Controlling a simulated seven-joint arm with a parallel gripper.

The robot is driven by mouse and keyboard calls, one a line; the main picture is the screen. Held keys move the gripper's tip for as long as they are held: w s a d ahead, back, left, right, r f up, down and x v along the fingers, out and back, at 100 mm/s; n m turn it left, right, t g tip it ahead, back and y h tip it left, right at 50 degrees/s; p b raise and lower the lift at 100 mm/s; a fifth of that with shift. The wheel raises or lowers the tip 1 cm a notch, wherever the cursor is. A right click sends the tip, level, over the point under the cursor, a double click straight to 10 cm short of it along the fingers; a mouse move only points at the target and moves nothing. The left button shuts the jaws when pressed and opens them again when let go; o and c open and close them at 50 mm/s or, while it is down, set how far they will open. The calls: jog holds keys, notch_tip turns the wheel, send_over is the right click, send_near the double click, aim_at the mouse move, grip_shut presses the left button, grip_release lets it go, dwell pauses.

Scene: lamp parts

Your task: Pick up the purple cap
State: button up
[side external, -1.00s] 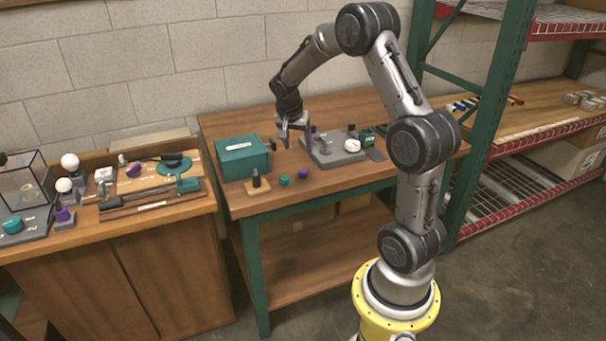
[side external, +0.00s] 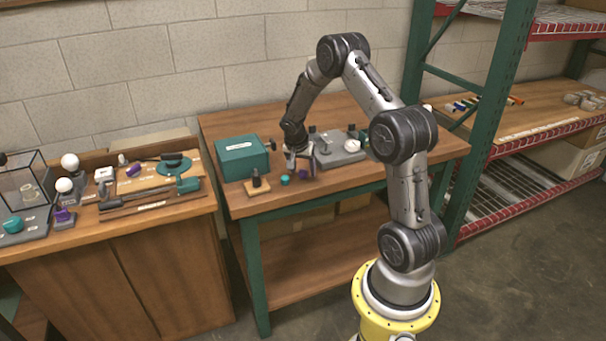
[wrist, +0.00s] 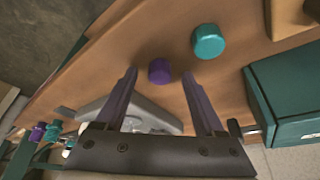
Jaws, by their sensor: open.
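The purple cap (wrist: 159,71) stands on the wooden table in the wrist view, just beyond and between my fingertips. It also shows in the side view (side external: 303,174), partly hidden by my gripper. My gripper (wrist: 167,78) is open and empty, its fingers on either side of the line to the cap. In the side view my gripper (side external: 300,168) is low over the table, right at the cap. I cannot tell if a finger touches it.
A teal cap (wrist: 208,41) stands close to the purple one. A teal box (side external: 242,158) is at the left, with a small wooden block holding a dark part (side external: 257,184) in front. A grey tray (side external: 340,158) with parts lies at the right.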

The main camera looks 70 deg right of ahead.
jog(key=shift+c, duration=0.3)
grip_shut()
dwell(0.3)
